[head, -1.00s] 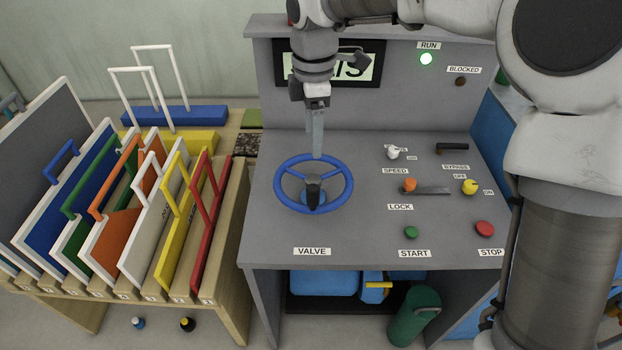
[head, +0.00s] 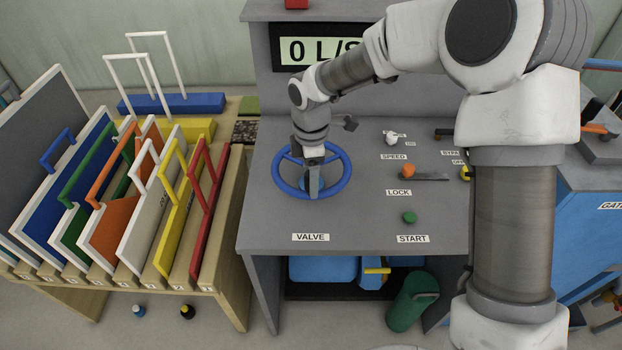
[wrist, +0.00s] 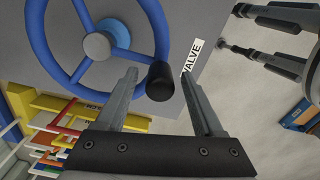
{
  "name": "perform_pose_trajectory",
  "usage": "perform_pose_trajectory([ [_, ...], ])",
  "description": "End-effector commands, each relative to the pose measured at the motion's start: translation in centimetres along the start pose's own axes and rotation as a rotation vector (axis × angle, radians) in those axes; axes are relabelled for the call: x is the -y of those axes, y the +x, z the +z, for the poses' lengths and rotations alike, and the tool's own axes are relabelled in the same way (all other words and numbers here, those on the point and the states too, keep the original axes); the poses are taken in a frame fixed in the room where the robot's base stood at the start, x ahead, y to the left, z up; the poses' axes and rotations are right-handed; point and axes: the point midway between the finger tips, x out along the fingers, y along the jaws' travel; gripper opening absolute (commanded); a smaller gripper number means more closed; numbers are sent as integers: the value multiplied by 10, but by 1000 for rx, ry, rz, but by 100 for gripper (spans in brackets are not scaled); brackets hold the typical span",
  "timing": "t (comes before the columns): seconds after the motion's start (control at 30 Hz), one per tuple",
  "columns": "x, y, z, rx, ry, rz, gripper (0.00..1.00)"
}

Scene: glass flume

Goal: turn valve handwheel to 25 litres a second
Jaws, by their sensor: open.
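The valve handwheel (head: 277,174) is a blue ring with spokes, lying on the grey console top above the VALVE label (head: 310,237). In the wrist view its grey hub (wrist: 97,46) and black knob (wrist: 160,82) show. My gripper (head: 313,190) points down at the near part of the wheel. In the wrist view my gripper (wrist: 158,74) is open, with the knob between its fingertips in the picture; contact cannot be told. The display (head: 320,50) reads 0 L/S, its right end hidden by my arm.
A rack of coloured panels with handles (head: 120,200) stands left of the console. Right of the wheel are a white speed knob (head: 391,139), an orange lock knob (head: 408,171) and a green start button (head: 409,217). My arm hides the console's right part.

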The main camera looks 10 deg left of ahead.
Motion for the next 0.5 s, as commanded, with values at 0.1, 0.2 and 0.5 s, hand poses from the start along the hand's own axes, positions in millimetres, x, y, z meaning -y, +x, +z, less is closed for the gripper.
perform_pose_trajectory([
  [0.1,0,8,0,0,0,0,69],
  [0.2,0,10,0,0,1,0,69],
  [0.5,0,9,0,0,1,0,51],
])
